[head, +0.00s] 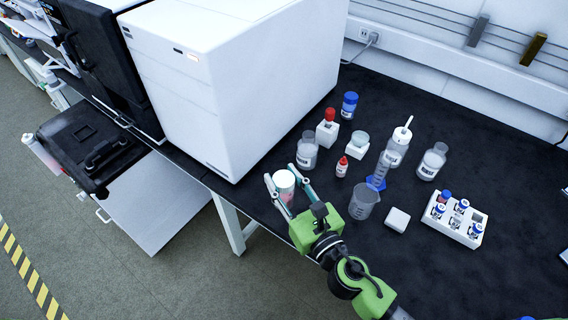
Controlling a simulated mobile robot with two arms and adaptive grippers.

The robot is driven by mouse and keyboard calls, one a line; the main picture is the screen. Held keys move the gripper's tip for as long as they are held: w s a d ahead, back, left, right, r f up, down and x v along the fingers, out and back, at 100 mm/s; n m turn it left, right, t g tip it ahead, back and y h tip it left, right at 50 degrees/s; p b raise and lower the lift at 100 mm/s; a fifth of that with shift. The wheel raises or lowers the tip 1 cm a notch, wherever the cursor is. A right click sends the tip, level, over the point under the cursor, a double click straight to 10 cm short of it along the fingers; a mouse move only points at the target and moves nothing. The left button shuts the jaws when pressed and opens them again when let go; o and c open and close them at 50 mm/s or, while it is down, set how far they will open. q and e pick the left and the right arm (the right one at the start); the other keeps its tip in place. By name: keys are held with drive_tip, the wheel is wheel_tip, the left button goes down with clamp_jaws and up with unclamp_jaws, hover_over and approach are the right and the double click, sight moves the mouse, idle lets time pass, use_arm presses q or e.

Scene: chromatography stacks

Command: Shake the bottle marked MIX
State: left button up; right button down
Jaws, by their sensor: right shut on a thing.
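My right gripper (289,193), on a green and black arm, is shut on a bottle with a white cap (284,179) and a pinkish lower part. Its fingers lie on either side of the bottle. The bottle is near the front edge of the black bench. Whether it touches the bench I cannot tell. No MIX mark can be read on it from here. Other bottles stand behind it, among them a clear labelled bottle (307,152) and a small red-capped bottle (342,167). My left gripper is not in view.
A large white instrument (232,80) stands left of the bottles. An empty beaker (363,203), a white block (397,219) and a vial rack (472,238) stand to the right. A graduated cylinder (379,173) and a blue-capped bottle (349,105) stand farther back.

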drive_tip(key=shift+s+r, duration=0.3)
drive_tip(key=shift+s, duration=0.25)
drive_tip(key=shift+s+r, duration=0.25)
drive_tip(key=shift+r, duration=0.05)
drive_tip(key=r+p, duration=0.5)
drive_tip(key=shift+s+p, duration=0.2)
drive_tip(key=shift+p, duration=0.1)
wheel_tip(320, 180, up, 7)
wheel_tip(320, 180, down, 7)
drive_tip(key=shift+w+d+f, duration=0.1)
drive_tip(key=shift+w+f, duration=0.05)
drive_tip(key=shift+f, duration=0.05)
drive_tip(key=shift+r, duration=0.2)
wheel_tip(320, 180, up, 7)
wheel_tip(320, 180, down, 7)
drive_tip(key=shift+r, duration=0.1)
drive_tip(key=shift+f, duration=0.35)
wheel_tip(320, 180, up, 7)
wheel_tip(320, 180, down, 7)
drive_tip(key=shift+r, duration=0.1)
drive_tip(key=shift+s, duration=0.2)
